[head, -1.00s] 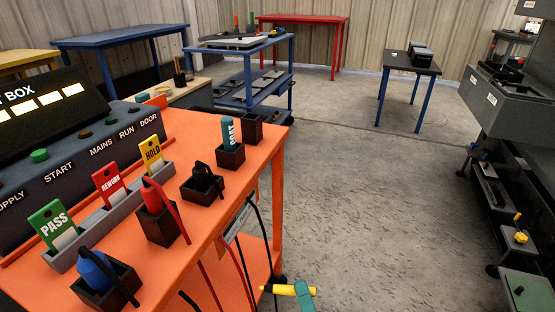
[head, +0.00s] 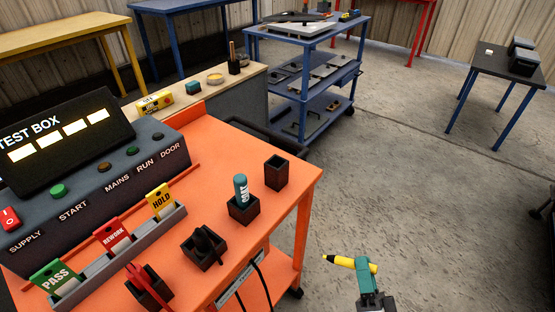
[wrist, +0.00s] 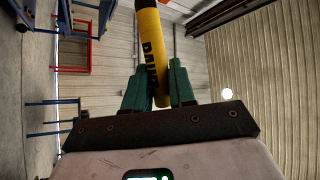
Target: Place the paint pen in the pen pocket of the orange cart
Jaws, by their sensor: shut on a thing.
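The paint pen (head: 345,261) is yellow with a black tip and lies roughly level, its tip pointing left. My gripper (head: 366,268), with green fingers, is shut on it over the floor, to the right of and apart from the orange cart (head: 262,217). In the wrist view the yellow pen (wrist: 152,50), with dark lettering, stands between the green fingers (wrist: 158,88). On the cart's far right corner is a dark square pocket (head: 276,173) that looks empty. Its label, if any, is not visible.
A teal COAT bottle (head: 240,188) stands in the neighbouring holder. Holders with black and red leads (head: 148,288), a card rack (head: 118,255) and a test box (head: 90,165) fill the rest of the cart. A blue shelf cart (head: 305,85) stands behind.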

